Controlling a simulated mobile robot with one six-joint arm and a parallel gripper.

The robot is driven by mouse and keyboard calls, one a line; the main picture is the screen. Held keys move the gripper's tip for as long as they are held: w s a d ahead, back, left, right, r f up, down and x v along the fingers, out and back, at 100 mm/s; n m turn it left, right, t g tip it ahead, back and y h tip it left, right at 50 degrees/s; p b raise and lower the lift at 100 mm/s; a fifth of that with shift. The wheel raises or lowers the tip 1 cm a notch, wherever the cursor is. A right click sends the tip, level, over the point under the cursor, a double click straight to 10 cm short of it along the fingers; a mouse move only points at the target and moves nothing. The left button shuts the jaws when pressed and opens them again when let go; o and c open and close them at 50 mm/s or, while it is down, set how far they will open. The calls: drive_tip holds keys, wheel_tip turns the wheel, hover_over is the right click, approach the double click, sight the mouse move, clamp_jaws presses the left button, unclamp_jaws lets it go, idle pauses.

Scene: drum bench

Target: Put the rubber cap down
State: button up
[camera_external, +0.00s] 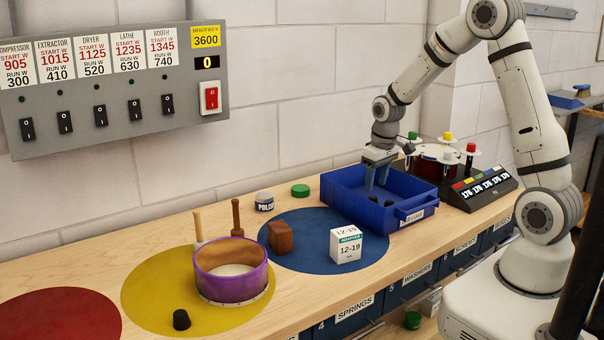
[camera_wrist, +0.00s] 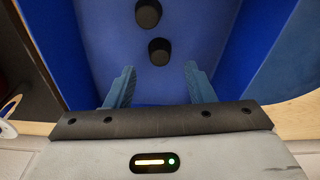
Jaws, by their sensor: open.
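My gripper (camera_external: 376,184) reaches down into the blue bin (camera_external: 420,212) on the bench. In the wrist view its two blue fingers (camera_wrist: 160,70) are spread apart with nothing between them. Two black rubber caps lie on the bin floor just beyond the fingertips: a nearer one (camera_wrist: 159,51) and a farther one (camera_wrist: 148,13). In the external view they show as small dark shapes beside the fingers, a left one (camera_external: 373,198) and a right one (camera_external: 389,202). Another black cap (camera_external: 181,319) stands on the yellow round mat (camera_external: 145,300).
A purple drum shell (camera_external: 232,284) stands on the yellow mat. A brown block (camera_external: 280,237) and a white box (camera_external: 346,246) stand on the blue round mat (camera_external: 300,262). A rack with coloured caps (camera_external: 480,186) is behind the bin. The bin walls surround my fingers.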

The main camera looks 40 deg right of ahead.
drive_tip(key=s+r, duration=1.2)
drive_tip(key=r, duration=0.2)
drive_tip(key=s+m+t, duration=0.1)
drive_tip(key=s, duration=1)
drive_tip(key=shift+s+d+r+m+t, duration=0.15)
drive_tip(key=shift+s+d+m+t, duration=0.2)
drive_tip(key=shift+d, duration=0.1)
